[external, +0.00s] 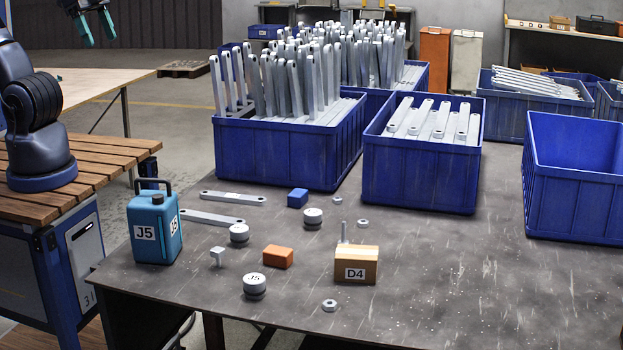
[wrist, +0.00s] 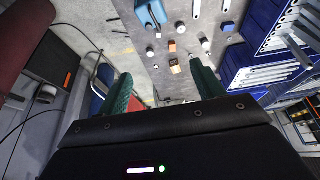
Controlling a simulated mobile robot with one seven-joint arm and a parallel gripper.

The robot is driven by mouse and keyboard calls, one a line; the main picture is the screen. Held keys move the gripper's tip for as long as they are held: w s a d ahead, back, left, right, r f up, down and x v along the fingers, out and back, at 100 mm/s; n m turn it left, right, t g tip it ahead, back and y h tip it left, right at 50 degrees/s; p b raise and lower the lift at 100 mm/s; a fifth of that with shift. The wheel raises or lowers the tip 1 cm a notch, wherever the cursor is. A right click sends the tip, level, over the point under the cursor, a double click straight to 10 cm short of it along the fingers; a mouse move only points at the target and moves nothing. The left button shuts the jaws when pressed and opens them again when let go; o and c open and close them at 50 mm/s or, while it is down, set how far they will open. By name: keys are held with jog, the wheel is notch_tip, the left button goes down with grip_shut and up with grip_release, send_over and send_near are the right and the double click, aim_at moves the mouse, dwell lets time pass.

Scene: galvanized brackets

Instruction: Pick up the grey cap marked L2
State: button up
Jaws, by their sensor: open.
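Three round grey caps with pale tops stand on the dark table. The front cap (external: 254,286) reads J5. One cap (external: 239,234) sits to its upper left, and another cap (external: 313,217) sits farther back. The marks on these last two are too small to read, so I cannot tell which is L2. My gripper (external: 96,30) is raised at the upper left, far from the caps, open and empty. In the wrist view my gripper (wrist: 165,84) shows two green fingers spread apart, with the tabletop items small beyond them.
A teal canister (external: 155,228) marked J5, an orange block (external: 278,257), a D4 box (external: 356,266) and a blue block (external: 297,198) stand near the caps. Blue crates, including one of upright brackets (external: 290,150), line the back. The table's front right is clear.

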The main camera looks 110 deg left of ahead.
jog(key=shift+w, duration=0.1)
jog(key=n+g+h, duration=0.1)
jog(key=n+g, duration=0.3)
jog(key=n, duration=1.6)
send_over(313, 212)
notch_tip(313, 212, down, 38)
notch_tip(313, 212, down, 10)
jog(key=shift+f, duration=0.2)
jog(key=c, duration=1.1)
